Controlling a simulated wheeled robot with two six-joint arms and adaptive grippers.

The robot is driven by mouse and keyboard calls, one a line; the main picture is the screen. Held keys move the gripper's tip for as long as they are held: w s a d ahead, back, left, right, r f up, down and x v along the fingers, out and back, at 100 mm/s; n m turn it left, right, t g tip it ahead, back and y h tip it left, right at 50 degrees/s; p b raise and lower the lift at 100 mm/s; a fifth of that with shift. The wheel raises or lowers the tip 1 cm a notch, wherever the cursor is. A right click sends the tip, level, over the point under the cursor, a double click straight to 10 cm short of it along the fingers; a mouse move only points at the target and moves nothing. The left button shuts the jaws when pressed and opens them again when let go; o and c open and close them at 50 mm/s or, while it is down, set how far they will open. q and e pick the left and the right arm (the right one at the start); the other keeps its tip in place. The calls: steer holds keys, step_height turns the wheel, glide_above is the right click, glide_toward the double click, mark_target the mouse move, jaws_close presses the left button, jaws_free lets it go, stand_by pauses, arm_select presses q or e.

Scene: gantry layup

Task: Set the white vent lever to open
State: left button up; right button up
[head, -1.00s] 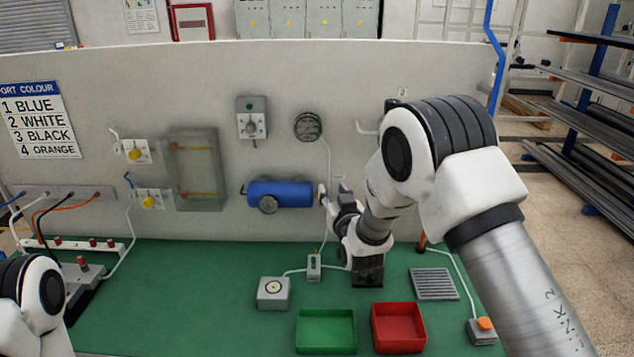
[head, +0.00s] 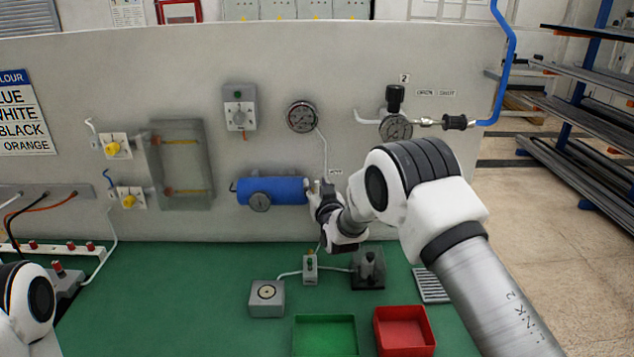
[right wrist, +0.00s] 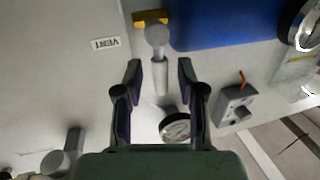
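The white vent lever (right wrist: 159,72) shows in the right wrist view as a pale rod with a round grey end, below the blue cylinder's end and beside the VENT label (right wrist: 105,44). My right gripper (right wrist: 159,78) is open, with one dark finger on each side of the lever and gaps visible between. In the head view my right gripper (head: 317,194) is at the right end of the blue cylinder (head: 273,191) and largely hides the lever. My left gripper is not in view; only part of my left arm shows.
A gauge (head: 302,116) and a switch box (head: 239,108) are on the panel above the cylinder. A green tray (head: 325,335) and red tray (head: 405,332) sit on the green bench. The bench's left middle is clear.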

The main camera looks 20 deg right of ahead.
steer(key=shift+w, duration=0.2)
steer(key=shift+c, duration=0.6)
jaws_close()
steer(key=shift+f, duration=0.1)
